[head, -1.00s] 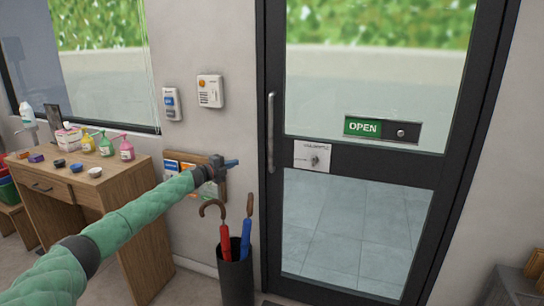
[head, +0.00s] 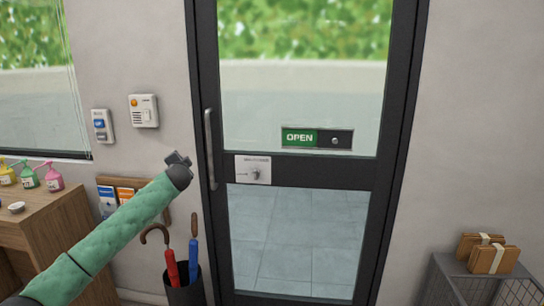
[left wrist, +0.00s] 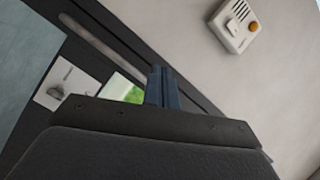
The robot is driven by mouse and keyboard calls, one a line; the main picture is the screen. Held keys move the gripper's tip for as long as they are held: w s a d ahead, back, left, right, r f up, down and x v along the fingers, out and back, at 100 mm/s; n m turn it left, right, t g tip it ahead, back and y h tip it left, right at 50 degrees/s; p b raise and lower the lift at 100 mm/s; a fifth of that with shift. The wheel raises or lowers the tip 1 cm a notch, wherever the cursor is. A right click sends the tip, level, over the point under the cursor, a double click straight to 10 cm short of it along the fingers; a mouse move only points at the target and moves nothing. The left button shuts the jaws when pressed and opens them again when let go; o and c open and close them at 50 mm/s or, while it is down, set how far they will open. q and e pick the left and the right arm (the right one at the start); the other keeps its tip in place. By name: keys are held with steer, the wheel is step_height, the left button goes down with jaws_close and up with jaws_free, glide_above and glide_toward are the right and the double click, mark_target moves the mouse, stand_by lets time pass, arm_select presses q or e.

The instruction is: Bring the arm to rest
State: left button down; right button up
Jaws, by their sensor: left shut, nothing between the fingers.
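My left arm, in a green quilted sleeve, comes in from the lower left in the head view. Its left gripper (head: 178,158) is raised in front of the wall, just left of the door handle. In the left wrist view the gripper's two blue-grey fingers (left wrist: 162,87) are together, with nothing between them. They point toward the door frame and the wall and appear apart from both. My right gripper is in neither view.
A glass door (head: 300,230) with a vertical handle (head: 210,150) and an OPEN sign (head: 300,138) fills the middle. An umbrella stand (head: 186,291) is below my arm. A wooden counter (head: 60,240) is at left.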

arm_select(q)
steer(key=s+d+f+n+g, duration=0.3)
steer(key=s+d+f, duration=0.6)
steer(key=s, duration=0.3)
steer(key=s+d+f+n+g+h, duration=0.1)
steer(key=s+d+f+g+h, duration=0.2)
steer(key=s+f, duration=0.85)
steer(key=s+d+f+n+g+h, duration=0.15)
steer(key=s+d+f, duration=0.35)
steer(key=s+f, duration=0.7)
steer(key=s+f+g, duration=0.2)
steer(key=s+f, duration=0.5)
steer(key=s, duration=0.6)
steer(key=s+d+f+n+g, duration=0.1)
steer(key=s+f+g, duration=0.2)
steer(key=s+f, duration=0.4)
steer(key=s+f+n+g, duration=0.1)
steer(key=s+f, duration=0.6)
steer(key=s, duration=1.1)
steer(key=shift+s+d+f+g+h, duration=0.2)
steer(key=shift+s+g+h, duration=0.2)
steer(key=shift+g, duration=0.25)
